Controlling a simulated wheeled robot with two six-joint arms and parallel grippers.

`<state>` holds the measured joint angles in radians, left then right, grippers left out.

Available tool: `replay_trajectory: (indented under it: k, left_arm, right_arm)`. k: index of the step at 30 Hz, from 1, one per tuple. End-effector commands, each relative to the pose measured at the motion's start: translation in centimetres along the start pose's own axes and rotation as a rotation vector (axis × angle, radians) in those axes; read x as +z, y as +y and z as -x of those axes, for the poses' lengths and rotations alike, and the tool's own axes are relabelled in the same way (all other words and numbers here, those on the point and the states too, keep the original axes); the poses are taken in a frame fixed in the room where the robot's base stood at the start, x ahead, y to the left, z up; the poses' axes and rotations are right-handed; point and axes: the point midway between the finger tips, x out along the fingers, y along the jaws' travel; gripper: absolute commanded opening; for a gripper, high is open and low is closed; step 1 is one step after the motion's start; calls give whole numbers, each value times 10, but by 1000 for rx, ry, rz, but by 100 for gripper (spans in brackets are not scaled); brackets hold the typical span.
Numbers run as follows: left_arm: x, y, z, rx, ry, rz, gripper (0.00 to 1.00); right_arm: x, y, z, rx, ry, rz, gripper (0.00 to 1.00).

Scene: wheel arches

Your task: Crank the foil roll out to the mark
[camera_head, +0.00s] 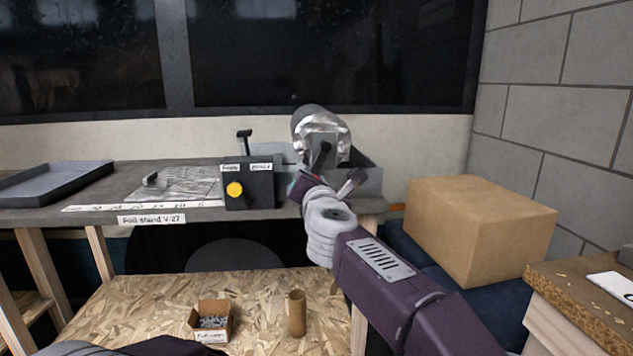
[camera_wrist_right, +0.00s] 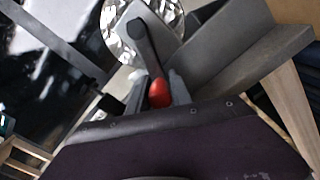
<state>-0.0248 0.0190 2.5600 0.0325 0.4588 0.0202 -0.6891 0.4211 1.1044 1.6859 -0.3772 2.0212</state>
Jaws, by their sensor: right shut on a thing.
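The shiny foil roll (camera_head: 320,132) sits in a grey stand at the right end of the bench. A grey crank arm (camera_wrist_right: 150,45) with a red knob (camera_wrist_right: 160,94) is at the roll's end, clear in the right wrist view. My right gripper (camera_wrist_right: 160,88) is shut on the red knob; in the head view my wrist partly hides this. My left gripper is out of view.
The dark box (camera_head: 248,183) carries a yellow button and a lever. A grey tray (camera_head: 55,182) stands at the bench's left. Below, a chipboard surface holds a small box of metal parts (camera_head: 212,336) and a brown cylinder (camera_head: 297,313). A cardboard box (camera_head: 480,228) stands at right.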

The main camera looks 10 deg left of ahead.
Motion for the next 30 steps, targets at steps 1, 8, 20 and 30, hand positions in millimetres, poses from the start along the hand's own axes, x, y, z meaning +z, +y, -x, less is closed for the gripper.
replay_trajectory:
  k: [1,8,20,30]
  left_arm:
    - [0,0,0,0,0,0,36]
    - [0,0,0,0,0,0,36]
    - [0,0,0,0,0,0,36]
    - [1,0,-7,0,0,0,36]
  right_arm:
    - [-1,0,0,-2,1,-7,0]
    - [-1,0,0,-2,1,-16,0]
    - [-1,1,0,-1,0,-14,47]
    - [-2,1,11,1,0,-15,47]
